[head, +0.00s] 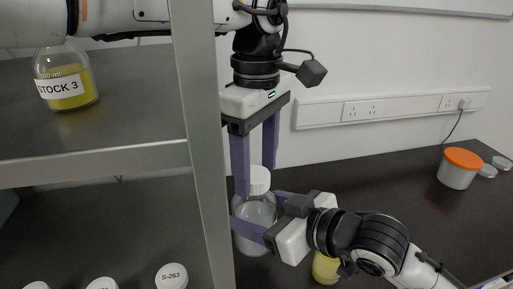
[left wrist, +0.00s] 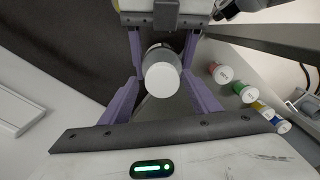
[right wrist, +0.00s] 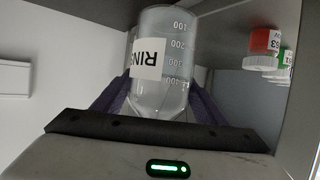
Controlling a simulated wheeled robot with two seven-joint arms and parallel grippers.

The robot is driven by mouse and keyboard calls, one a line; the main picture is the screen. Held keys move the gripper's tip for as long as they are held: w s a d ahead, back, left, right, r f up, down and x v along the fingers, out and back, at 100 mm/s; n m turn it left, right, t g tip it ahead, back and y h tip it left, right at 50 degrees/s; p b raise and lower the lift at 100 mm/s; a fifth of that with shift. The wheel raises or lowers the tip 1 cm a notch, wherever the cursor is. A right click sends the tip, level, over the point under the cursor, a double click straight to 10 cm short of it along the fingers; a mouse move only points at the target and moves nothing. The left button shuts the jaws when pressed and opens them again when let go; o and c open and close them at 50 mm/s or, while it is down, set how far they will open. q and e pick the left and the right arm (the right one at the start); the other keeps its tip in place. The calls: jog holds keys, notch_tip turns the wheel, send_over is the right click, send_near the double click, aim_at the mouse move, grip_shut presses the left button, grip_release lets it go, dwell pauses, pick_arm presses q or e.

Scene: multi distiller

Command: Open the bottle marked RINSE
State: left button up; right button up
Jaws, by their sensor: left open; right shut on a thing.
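The RINSE bottle (right wrist: 172,65) is clear with a graduated scale; its RINSE label (right wrist: 149,59) shows upside down in the right wrist view. In the head view the bottle (head: 255,238) looks upright, with a white ribbed cap (head: 258,181) on it. My right gripper (head: 253,214) is shut on the bottle's body from the side. My left gripper (head: 256,182) points down from above, open, with its fingers on either side of the cap. In the left wrist view the cap (left wrist: 162,79) sits between the fingers with small gaps. Whether the bottle touches the bench is hidden.
A metal shelf post (head: 204,150) stands just left of the bottle. A STOCK 3 bottle (head: 66,80) sits on the shelf. A yellow container (head: 326,268) is partly behind my right arm. An orange-lidded tub (head: 460,168) stands far right. White-capped containers (head: 171,277) sit lower left.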

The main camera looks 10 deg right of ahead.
pick_arm(q)
jog(key=shift+f, duration=0.2)
jog(key=shift+c, duration=0.4)
jog(key=c, duration=1)
jog(key=n, duration=0.5)
jog(key=shift+w, duration=0.15)
jog(key=n, duration=0.4)
jog(key=shift+r, duration=0.1)
jog(key=n, duration=0.4)
jog(key=shift+w, duration=0.15)
jog(key=n, duration=0.4)
